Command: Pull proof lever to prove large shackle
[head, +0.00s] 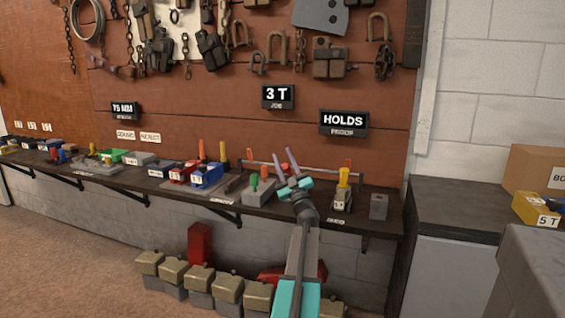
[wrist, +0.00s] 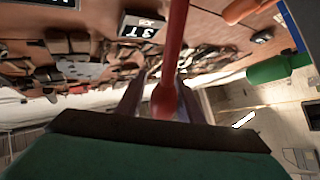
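My gripper (head: 287,163) is over the right part of the bench, its two purple fingers spread apart. In the wrist view my gripper (wrist: 160,98) has a red lever (wrist: 176,35) with a rounded end between its fingers. A gap shows beside the left finger; contact at the right finger cannot be told. In the head view the lever is not clearly seen behind my gripper. A sign reading HOLDS (head: 343,122), labelled PROOF, hangs on the wall above. I cannot pick out the large shackle on the bench; several shackles (head: 278,50) hang on the wall.
A grey block with green and orange knobs (head: 259,192) stands left of my gripper. A yellow-topped piece (head: 342,188) and a grey block (head: 378,206) stand right of it. Signs read 3 T (head: 278,96) and 75 MM (head: 125,110). Weights (head: 228,288) lie below the bench.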

